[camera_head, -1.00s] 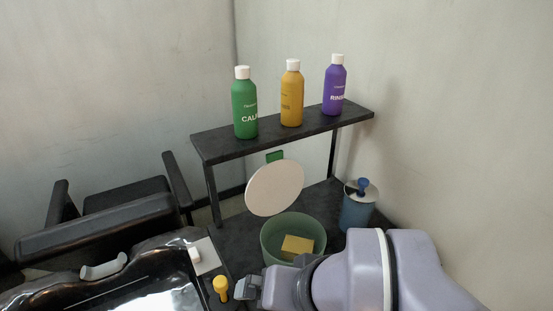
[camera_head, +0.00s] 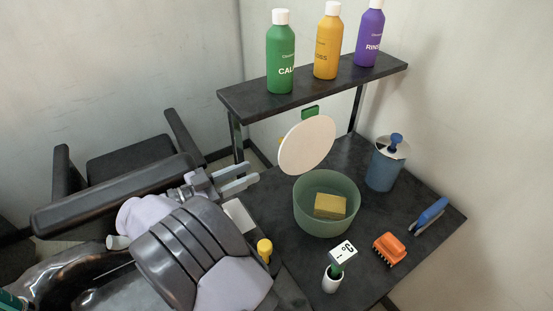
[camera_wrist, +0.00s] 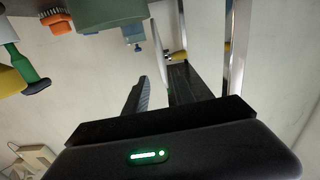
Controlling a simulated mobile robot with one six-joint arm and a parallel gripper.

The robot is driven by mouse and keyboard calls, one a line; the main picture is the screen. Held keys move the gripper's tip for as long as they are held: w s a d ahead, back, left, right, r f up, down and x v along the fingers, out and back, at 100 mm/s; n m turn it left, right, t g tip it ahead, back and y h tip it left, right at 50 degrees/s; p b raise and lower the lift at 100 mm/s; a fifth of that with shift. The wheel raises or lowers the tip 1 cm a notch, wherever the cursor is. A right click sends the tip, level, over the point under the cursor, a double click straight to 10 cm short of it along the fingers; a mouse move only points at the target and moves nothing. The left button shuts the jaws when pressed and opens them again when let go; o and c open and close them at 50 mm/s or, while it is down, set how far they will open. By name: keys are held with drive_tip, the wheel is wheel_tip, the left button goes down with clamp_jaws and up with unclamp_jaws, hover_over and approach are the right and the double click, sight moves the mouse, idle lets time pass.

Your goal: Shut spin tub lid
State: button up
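The green translucent tub (camera_head: 310,212) stands on the dark lower table in the head view. Its round cream lid (camera_head: 308,145) is open, tilted up steeply at the tub's back left. A yellow sponge (camera_head: 330,206) is inside the tub. My gripper (camera_head: 254,171) is left of the lid, apart from it, with its two fingers spread and pointing right. Nothing shows between them.
A blue canister (camera_head: 384,170) stands right of the tub. A dark shelf (camera_head: 310,88) with a green bottle (camera_head: 281,58), yellow bottle (camera_head: 327,48) and purple bottle (camera_head: 369,38) stands behind.

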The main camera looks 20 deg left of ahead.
drive_tip(key=x, duration=0.8)
drive_tip(key=shift+w, duration=0.2)
drive_tip(key=shift+w+d, duration=0.15)
drive_tip(key=shift+d, duration=0.1)
clamp_jaws()
